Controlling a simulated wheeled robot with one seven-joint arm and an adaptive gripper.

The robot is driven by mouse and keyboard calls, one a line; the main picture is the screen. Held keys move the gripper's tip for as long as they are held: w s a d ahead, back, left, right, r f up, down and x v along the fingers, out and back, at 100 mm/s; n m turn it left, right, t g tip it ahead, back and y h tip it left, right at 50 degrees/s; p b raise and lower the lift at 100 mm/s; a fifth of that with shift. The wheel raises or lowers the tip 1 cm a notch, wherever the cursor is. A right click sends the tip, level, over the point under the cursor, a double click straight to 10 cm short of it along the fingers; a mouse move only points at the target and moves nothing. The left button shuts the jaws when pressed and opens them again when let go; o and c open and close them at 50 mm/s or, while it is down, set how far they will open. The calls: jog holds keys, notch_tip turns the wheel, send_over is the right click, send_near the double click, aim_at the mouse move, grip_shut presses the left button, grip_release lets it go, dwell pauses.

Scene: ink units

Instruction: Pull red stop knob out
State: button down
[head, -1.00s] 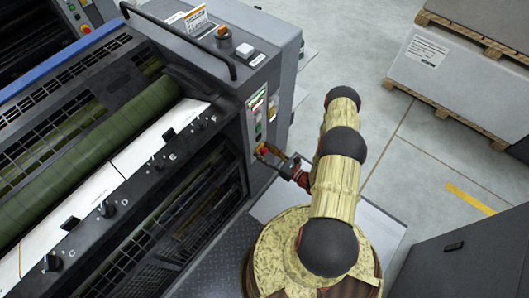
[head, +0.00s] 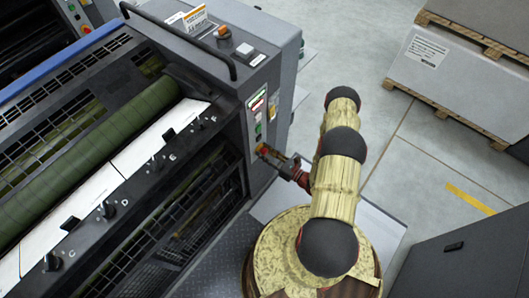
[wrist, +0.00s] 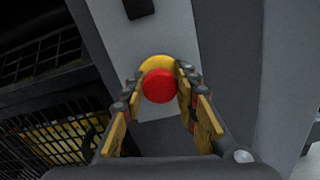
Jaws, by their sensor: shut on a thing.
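The red stop knob (wrist: 159,86) sits in front of a yellow round base on the grey side panel of the press, seen in the wrist view. My gripper (wrist: 159,88) is at the knob, with one finger on each side of it and the fingertips close against its rim. It is shut on the knob. In the head view my gripper (head: 272,155) reaches the lower part of the press's control panel, and it mostly hides the knob there.
The panel above carries red, white and green buttons (head: 258,110). The press (head: 265,60) with green rollers fills the left. A pallet stack (head: 450,75) stands at the back right, and a dark cabinet (head: 470,255) at the front right. Grey floor between is clear.

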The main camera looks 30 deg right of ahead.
jog(key=shift+s, duration=0.1)
jog(key=shift+v, duration=0.8)
jog(key=c, duration=1.5)
grip_release()
jog(key=shift+o, duration=0.8)
jog(key=shift+s+d, duration=0.1)
jog(key=v, duration=1.1)
jog(key=shift+s, duration=0.4)
